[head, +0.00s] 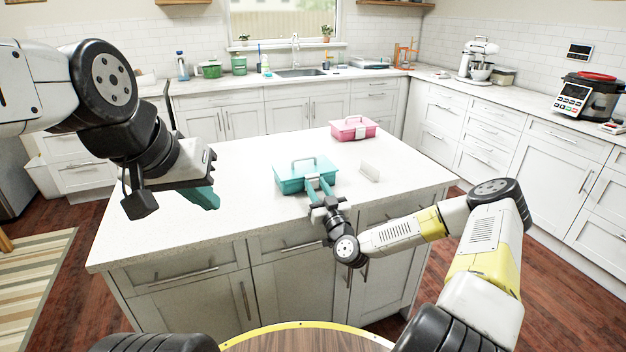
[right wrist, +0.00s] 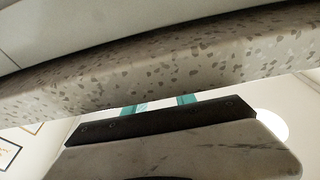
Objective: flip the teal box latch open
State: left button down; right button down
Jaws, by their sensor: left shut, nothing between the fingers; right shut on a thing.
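The teal box (head: 291,181) sits near the front edge of the white island top, its handle upright and its lid shut. My right gripper (head: 320,181) reaches in from the front at the box's front face. Its teal fingers are shut on the latch there, which they largely hide. In the right wrist view the teal fingers (right wrist: 187,99) show only in small part past the gripper body. My left gripper (head: 209,203) is shut and empty, above the island to the left of the box.
A pink box (head: 354,128) stands farther back on the island. A small white upright piece (head: 370,172) stands to the right of the teal box. The speckled counter edge (right wrist: 150,65) is close in the right wrist view. The island top (head: 150,240) is clear on the left.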

jog(key=c, duration=1)
grip_release()
jog(key=v, duration=0.7)
jog(key=shift+s, duration=0.35)
jog(key=shift+d+f, duration=0.1)
